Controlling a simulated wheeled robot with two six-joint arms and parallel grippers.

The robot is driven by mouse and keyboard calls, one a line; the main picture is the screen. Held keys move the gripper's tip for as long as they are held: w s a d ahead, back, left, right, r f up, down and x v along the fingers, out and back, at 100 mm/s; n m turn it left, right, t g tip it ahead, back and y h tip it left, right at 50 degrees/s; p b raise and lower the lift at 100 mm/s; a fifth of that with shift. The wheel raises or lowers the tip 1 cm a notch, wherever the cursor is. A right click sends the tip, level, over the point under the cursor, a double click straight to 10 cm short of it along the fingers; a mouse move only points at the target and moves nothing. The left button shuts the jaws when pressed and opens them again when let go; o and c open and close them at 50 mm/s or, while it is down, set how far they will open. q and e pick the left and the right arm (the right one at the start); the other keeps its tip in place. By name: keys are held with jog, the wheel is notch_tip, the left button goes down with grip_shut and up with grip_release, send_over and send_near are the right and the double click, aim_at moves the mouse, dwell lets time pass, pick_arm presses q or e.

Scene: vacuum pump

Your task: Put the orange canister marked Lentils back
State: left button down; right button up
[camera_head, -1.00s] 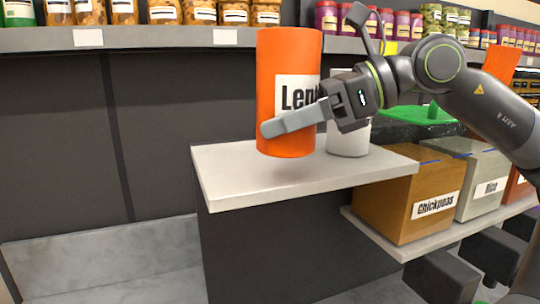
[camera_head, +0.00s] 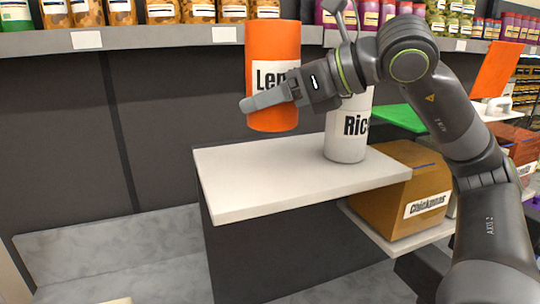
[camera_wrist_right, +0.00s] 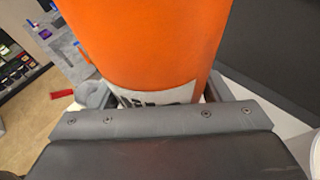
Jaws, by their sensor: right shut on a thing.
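The orange canister (camera_head: 272,108) carries a white label reading "Len", the rest of it hidden by my gripper. My right gripper (camera_head: 268,98) is shut on the canister's lower half and holds it upright, raised above the left part of the pale shelf board (camera_head: 240,190). In the right wrist view the orange canister (camera_wrist_right: 150,45) fills the middle, between the fingers of my right gripper (camera_wrist_right: 155,95). My left gripper is not in view.
A white canister marked "Rice" (camera_head: 345,143) stands on the pale board, right of the orange one. A brown "Chickpeas" box (camera_head: 415,195) sits on a lower shelf. An upper shelf (camera_head: 150,40) holds several jars. The board's left part is clear.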

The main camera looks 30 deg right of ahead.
jog(key=shift+w+r+m+h+p, duration=0.35)
jog(key=shift+w+r, duration=0.2)
jog(key=shift+r, duration=0.3)
jog(key=shift+w+t, duration=0.1)
jog(key=shift+t, duration=0.2)
notch_tip(320, 180, down, 7)
jog(key=b, duration=0.6)
jog(key=shift+d+r, duration=0.15)
jog(key=shift+r, duration=0.05)
notch_tip(320, 180, down, 3)
jog(key=b, duration=0.2)
jog(key=shift+b, duration=0.4)
jog(key=shift+f, duration=0.3)
jog(key=shift+f+b, duration=0.1)
jog(key=shift+b, duration=0.2)
jog(key=o, duration=1.6)
jog(key=shift+h, duration=0.25)
